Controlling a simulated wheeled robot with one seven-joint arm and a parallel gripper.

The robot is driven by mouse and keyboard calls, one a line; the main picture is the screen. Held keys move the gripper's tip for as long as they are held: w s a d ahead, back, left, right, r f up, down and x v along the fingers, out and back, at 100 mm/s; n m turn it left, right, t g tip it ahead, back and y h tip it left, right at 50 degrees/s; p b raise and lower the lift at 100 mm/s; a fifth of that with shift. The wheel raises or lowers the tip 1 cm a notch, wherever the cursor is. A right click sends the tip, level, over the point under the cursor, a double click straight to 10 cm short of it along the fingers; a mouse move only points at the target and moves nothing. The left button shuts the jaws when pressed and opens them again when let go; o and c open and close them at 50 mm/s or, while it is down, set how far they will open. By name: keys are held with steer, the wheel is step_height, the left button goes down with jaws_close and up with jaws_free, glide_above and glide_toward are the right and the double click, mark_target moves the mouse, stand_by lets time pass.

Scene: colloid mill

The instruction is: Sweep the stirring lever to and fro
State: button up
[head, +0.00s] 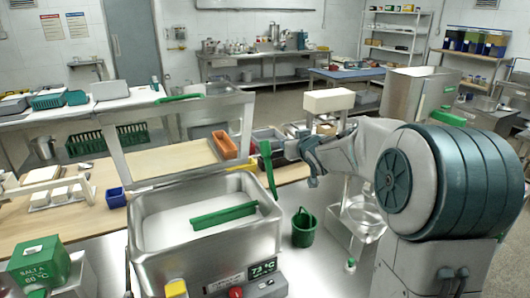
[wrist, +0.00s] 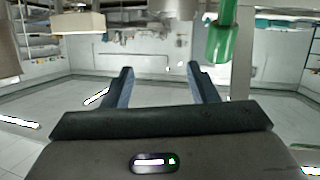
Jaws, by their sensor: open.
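The stirring lever (head: 267,165) is a green handle standing nearly upright at the back right rim of a steel vat (head: 150,268). A long green bar (head: 224,216) lies across the pale contents of the vat. My gripper (head: 311,168) is just right of the lever and apart from it. In the wrist view my gripper (wrist: 158,78) has its two blue fingers spread with nothing between them. A green handle (wrist: 221,42), seemingly the lever, shows beyond the right finger, at upper right. The lever's lower end is hard to make out.
The vat's front has a 73 °C display (head: 262,268), a red knob (head: 236,293) and a yellow knob (head: 176,288). A green bucket (head: 304,232) stands right of the vat. An orange bin (head: 224,145) and grey crates (head: 270,140) are behind. A steel shelf frame rises behind the vat.

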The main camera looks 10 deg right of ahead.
mark_target(268, 150)
steer(key=s+a+f+n+t+y+b, duration=0.2)
steer(key=s+f+y, duration=0.2)
steer(key=s+y, duration=0.3)
steer(key=p+x, duration=0.3)
steer(key=x, duration=1.1)
steer(key=shift+a, duration=0.1)
steer(key=shift+s, duration=0.1)
steer(key=shift+f, duration=0.1)
jaws_close()
